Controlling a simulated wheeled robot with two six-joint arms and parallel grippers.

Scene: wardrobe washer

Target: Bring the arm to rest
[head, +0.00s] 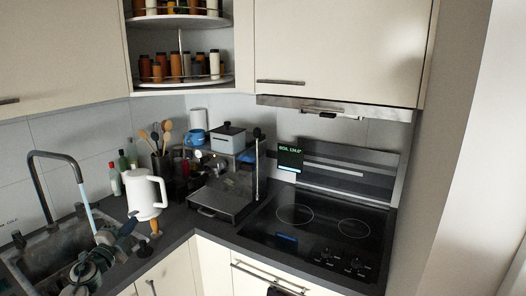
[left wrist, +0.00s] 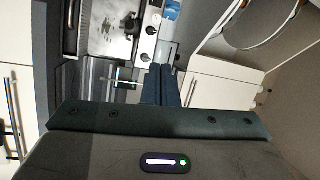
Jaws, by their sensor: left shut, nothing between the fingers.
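My left gripper shows in the left wrist view (left wrist: 160,72), its two dark fingers lying together with nothing between them. They point at the kitchen fronts, between a metal panel with knobs (left wrist: 146,40) and a white cabinet front (left wrist: 215,90).
The hob (head: 322,215) is bare, with a metal handle (head: 268,279) below the counter edge. A large round rim (left wrist: 262,25) shows in the left wrist view.

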